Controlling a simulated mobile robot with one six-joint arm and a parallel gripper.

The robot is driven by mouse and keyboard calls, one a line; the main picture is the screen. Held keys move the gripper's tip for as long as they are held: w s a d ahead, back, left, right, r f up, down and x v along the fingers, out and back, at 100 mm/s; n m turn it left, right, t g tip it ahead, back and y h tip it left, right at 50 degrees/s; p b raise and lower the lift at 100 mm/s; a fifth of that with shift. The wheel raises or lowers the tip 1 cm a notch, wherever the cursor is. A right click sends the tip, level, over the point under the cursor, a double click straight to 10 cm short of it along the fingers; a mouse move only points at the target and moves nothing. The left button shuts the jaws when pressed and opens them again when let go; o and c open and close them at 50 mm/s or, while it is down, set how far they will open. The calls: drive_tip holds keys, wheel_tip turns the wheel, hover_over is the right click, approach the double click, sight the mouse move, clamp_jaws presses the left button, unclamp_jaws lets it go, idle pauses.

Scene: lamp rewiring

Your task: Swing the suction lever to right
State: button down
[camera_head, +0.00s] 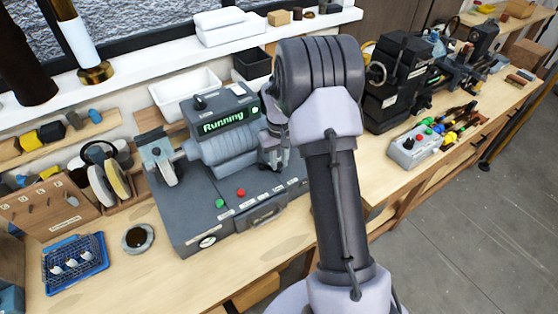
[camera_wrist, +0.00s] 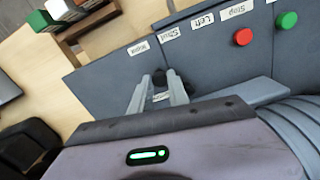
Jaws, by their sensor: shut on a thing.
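The suction lever shows in the wrist view as a dark knob (camera_wrist: 159,77) between the fingertips of my gripper (camera_wrist: 160,86). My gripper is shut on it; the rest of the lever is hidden. Labels on the grey deck beside it seem to read Right (camera_wrist: 138,47), Shut (camera_wrist: 170,34) and Left (camera_wrist: 202,20). The knob lies closest to the Right and Shut labels. In the head view, my gripper (camera_head: 277,163) is at the right end of the grey machine (camera_head: 190,222), where it hides the lever. The machine's display (camera_head: 224,121) reads Running.
A red button (camera_head: 241,192) and a green button (camera_head: 220,203) sit on the machine's deck near its front. A blue tray (camera_head: 75,285) and a round dish (camera_head: 138,238) stand on the bench to the left. A grey control box (camera_head: 412,150) stands to the right.

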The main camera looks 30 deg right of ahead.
sight(279, 164)
drive_tip(key=c, duration=1.3)
unclamp_jaws()
drive_tip(key=shift+o, duration=0.2)
wheel_tip(279, 164, up, 18)
drive_tip(key=p, duration=0.3)
drive_tip(key=shift+f, duration=0.25)
drive_tip(key=s+a+m+t+b, duration=0.2)
drive_tip(key=s+a+t+b, duration=0.2)
drive_tip(key=s+a+b, duration=1.05)
drive_tip(key=s+a+f+t+y+b, duration=0.1)
drive_tip(key=s+a+f, duration=0.2)
drive_tip(key=s, duration=0.2)
drive_tip(key=s+a+f+m+y+b, duration=0.1)
drive_tip(key=s+a+f+b, duration=0.1)
drive_tip(key=s+a+f, duration=0.2)
drive_tip(key=shift+s+f+t, duration=0.3)
drive_tip(key=shift+s+t, duration=0.1)
drive_tip(key=shift+s, duration=0.65)
